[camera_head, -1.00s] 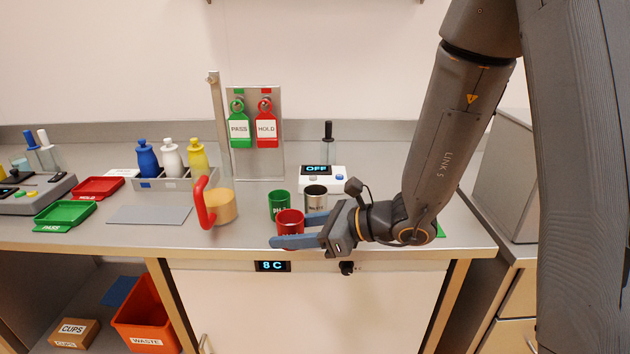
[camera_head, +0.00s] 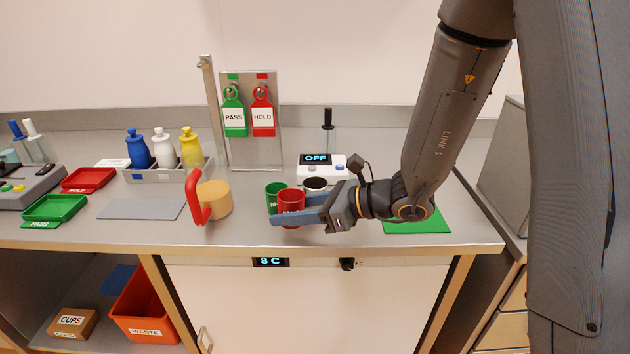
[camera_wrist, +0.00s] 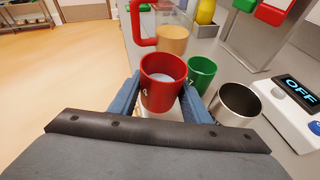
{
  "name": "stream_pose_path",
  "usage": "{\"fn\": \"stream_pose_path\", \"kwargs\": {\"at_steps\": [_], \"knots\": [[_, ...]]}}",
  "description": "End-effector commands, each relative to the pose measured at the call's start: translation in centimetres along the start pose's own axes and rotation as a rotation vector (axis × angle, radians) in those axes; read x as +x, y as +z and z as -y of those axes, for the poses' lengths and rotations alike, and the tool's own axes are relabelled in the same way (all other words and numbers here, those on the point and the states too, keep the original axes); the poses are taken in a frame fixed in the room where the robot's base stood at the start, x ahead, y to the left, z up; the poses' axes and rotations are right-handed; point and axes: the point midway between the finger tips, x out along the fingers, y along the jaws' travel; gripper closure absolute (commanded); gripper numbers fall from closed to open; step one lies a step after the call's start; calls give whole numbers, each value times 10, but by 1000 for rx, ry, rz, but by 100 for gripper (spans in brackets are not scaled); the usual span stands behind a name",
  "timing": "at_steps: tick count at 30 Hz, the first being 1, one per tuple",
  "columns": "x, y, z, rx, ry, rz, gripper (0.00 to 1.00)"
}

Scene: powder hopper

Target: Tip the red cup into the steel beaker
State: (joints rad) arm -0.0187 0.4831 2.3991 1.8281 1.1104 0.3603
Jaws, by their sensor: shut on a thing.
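The red cup (camera_head: 291,201) is upright between the blue fingers of my gripper (camera_head: 290,214), which is shut on it. In the wrist view the red cup (camera_wrist: 161,84) stands between the fingers, with something pale inside it. The steel beaker (camera_head: 315,184) is behind my gripper, mostly hidden by it in the head view. In the wrist view the steel beaker (camera_wrist: 236,104) is upright and open, to the right of the cup and apart from it.
A green cup (camera_head: 273,196) stands just behind the red cup. A tan container with a red handle (camera_head: 214,200) is to the left. A white device reading OFF (camera_head: 322,165) is behind the beaker. A bottle rack (camera_head: 168,175) and grey mat (camera_head: 142,208) lie further left.

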Motion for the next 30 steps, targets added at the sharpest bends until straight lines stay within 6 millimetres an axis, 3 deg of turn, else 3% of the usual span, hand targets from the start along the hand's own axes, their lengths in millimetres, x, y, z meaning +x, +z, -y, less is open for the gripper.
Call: {"fn": "stream_pose_path", "kwargs": {"at_steps": [16,25,30], "knots": [[-8,10,18,250,103,35,80],[-24,48,26,386,160,55,80],[-25,46,34,464,191,66,80]]}}
